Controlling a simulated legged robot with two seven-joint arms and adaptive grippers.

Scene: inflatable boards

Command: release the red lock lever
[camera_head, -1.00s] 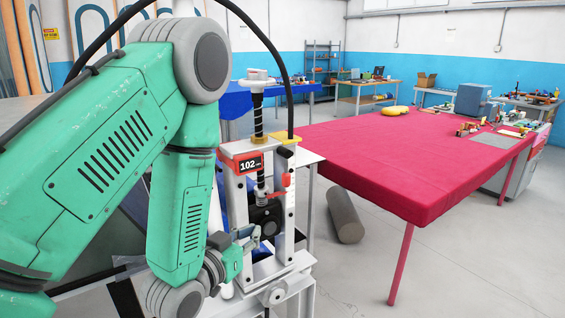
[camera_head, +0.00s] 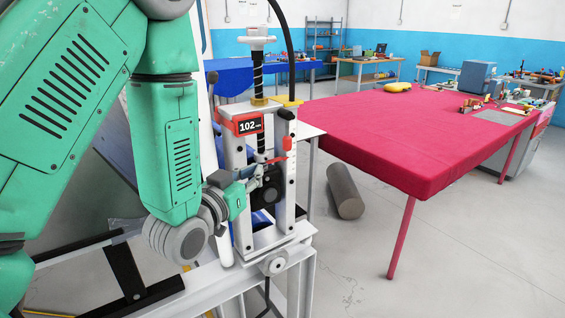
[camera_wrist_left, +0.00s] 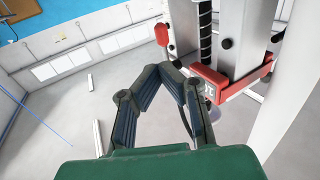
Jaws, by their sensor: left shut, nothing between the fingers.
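The red lock lever (camera_head: 287,144) stands on the right post of the press frame, with a thin red arm running left toward the screw. In the left wrist view a red piece (camera_wrist_left: 161,34), likely the lever's handle, is just beyond the fingertips. My left gripper (camera_head: 268,163) is in front of the frame, just below and left of the lever; it also shows in the left wrist view (camera_wrist_left: 166,68), fingers together and empty. A small gap seems to separate it from the red piece; contact is hard to judge. My right gripper is not in view.
A red-covered table (camera_head: 400,135) stands at right. A grey cylinder (camera_head: 344,192) is on the floor beneath it.

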